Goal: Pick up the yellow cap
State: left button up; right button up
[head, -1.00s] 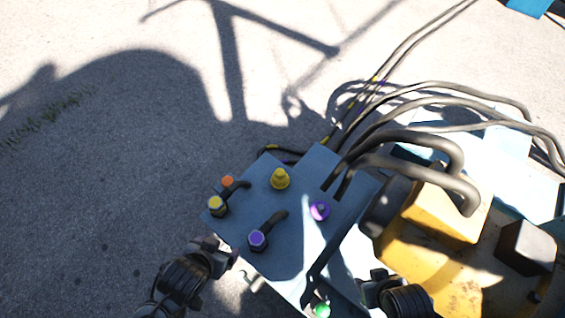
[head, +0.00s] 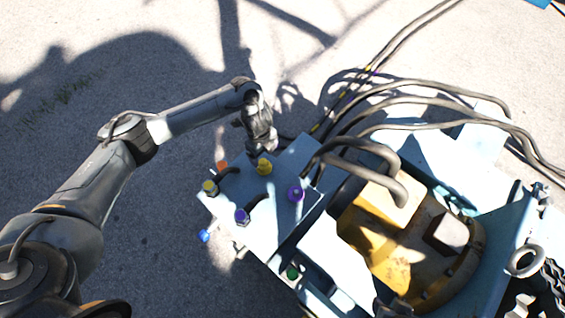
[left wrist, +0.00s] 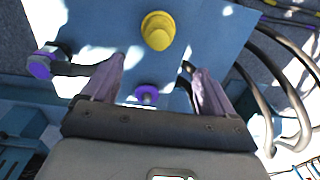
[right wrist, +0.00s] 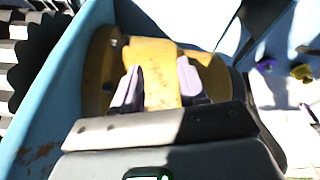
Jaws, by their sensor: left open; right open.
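The yellow cap (head: 264,167) stands on the blue panel (head: 282,226) near its far edge. In the left wrist view the cap (left wrist: 158,30) is round and stepped, just beyond the fingertips and roughly centred between them. My left gripper (head: 264,148) is open and empty, pointing down close to the cap on its far side. It is apart from the cap in the left wrist view. My right gripper (right wrist: 160,85) is open and empty, above the yellow drum housing (right wrist: 150,60). In the head view only a dark bit of it may show at the bottom edge.
A yellow-tipped plug (head: 209,187), a purple-tipped plug (head: 242,216) and a purple cap (head: 296,194) are on the panel. An orange cap (head: 222,167) and a blue cap (head: 205,236) are at its sides. Thick cables (head: 440,103) arch to the right.

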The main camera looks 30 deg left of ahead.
aim_at(263, 161)
pick_arm(q)
jog(key=shift+w+a+r, duration=0.15)
jog(key=shift+a, duration=0.45)
jog(key=shift+a+f+b, duration=0.1)
jog(key=shift+f+b, duration=0.15)
jog(key=shift+b, duration=0.05)
notch_tip(263, 161, down, 5)
jog(key=b, duration=0.3)
jog(key=shift+r, duration=0.1)
jog(key=shift+f+b, duration=2)
jog(key=shift+f, duration=0.6)
jog(key=c, duration=1.3)
jog(key=shift+r, duration=0.15)
